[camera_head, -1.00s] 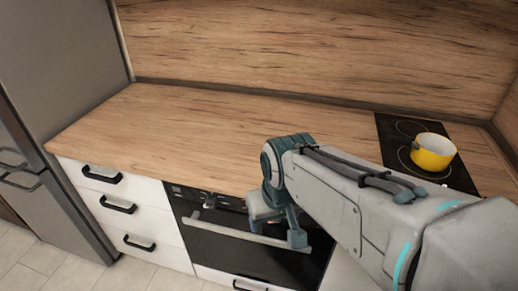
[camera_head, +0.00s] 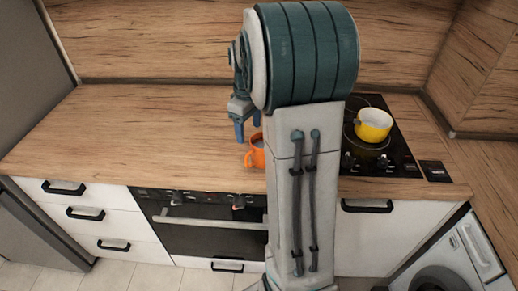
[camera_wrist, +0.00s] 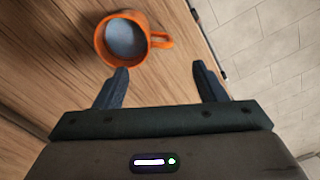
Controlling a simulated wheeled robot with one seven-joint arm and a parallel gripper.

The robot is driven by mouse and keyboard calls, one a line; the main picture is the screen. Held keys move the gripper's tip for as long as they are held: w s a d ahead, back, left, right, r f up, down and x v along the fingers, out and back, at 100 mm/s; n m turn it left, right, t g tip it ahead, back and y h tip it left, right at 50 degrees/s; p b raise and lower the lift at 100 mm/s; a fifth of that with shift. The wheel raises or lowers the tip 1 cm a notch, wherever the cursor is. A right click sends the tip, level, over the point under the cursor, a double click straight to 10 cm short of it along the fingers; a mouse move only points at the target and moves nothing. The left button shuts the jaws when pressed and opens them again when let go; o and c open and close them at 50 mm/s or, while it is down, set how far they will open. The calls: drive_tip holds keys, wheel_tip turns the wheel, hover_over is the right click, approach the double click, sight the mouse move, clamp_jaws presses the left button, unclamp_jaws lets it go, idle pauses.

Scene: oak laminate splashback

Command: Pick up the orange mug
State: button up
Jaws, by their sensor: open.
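The orange mug (camera_head: 256,152) stands upright on the wooden counter near its front edge, partly hidden behind my arm in the head view. In the wrist view the mug (camera_wrist: 104,42) shows from above, with a grey inside and its handle pointing right. My gripper (camera_head: 247,128) is just above and behind the mug in the head view, fingers pointing down. In the wrist view my gripper (camera_wrist: 164,78) is open and empty. The mug lies beyond the left fingertip, not between the fingers.
A yellow pot (camera_head: 373,126) sits on the black cooktop (camera_head: 397,155) at the right. The counter (camera_head: 130,135) left of my arm is clear. The oven (camera_head: 205,222) is below the counter's front edge. A wooden splashback (camera_head: 150,40) rises behind.

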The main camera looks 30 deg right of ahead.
sight(249, 154)
wheel_tip(249, 154, down, 13)
drive_tip(key=shift+f+p, duration=0.1)
drive_tip(key=shift+p, duration=0.6)
clamp_jaws()
